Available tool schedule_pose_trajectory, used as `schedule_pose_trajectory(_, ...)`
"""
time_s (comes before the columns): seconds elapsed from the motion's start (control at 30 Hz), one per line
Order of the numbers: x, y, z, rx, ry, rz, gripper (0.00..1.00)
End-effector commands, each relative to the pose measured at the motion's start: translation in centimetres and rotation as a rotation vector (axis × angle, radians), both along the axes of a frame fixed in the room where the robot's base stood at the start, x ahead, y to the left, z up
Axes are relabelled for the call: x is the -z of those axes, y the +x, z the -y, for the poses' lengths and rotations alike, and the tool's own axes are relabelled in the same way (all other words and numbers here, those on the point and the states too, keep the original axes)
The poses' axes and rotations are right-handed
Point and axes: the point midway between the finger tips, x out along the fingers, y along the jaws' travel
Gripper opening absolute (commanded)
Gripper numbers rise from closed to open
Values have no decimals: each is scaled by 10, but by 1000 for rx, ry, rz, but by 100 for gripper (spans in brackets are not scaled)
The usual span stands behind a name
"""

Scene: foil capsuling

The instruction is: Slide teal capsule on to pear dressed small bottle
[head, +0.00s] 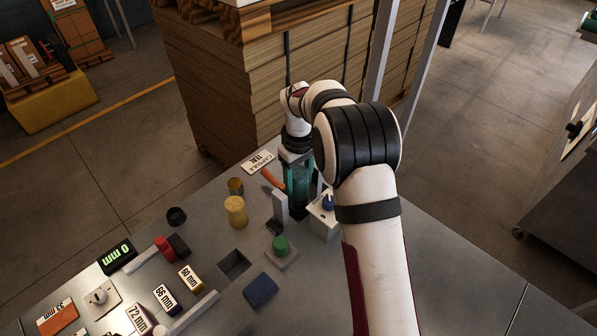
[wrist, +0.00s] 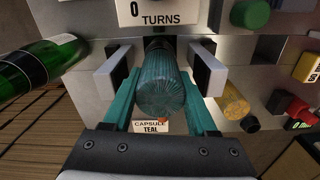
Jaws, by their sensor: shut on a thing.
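The teal capsule (wrist: 160,88) is a ribbed, translucent-looking cylinder, seen end-on in the wrist view. My gripper (wrist: 160,82) is shut on it, with a teal finger on each side. In the head view my gripper (head: 298,180) points down at the back of the bench, and the capsule is hard to separate from the fingers there. A dark green bottle (wrist: 28,68) with a pale label lies across the left of the wrist view, apart from the capsule. I cannot tell whether a bottle is under the capsule. No pear marking is readable.
Grey-white upright blocks (wrist: 208,70) flank the fingers closely. A "0 TURNS" sign (wrist: 160,14) is beyond the capsule. A "CAPSULE TEAL" card (head: 258,161), a yellow cylinder (head: 235,211), a green knob (head: 281,246) and a white box with a blue knob (head: 323,222) stand nearby.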

Motion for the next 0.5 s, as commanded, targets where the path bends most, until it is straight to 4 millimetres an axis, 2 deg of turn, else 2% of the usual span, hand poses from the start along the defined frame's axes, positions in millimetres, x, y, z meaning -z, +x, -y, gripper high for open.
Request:
schedule_pose_trajectory(0.2, 8, 0, 0, 0, 1, 1, 8)
schedule_pose_trajectory(0.47, 9, 0, 0, 0, 1, 1, 8)
schedule_pose_trajectory(0.5, 9, 0, 0, 0, 1, 1, 60)
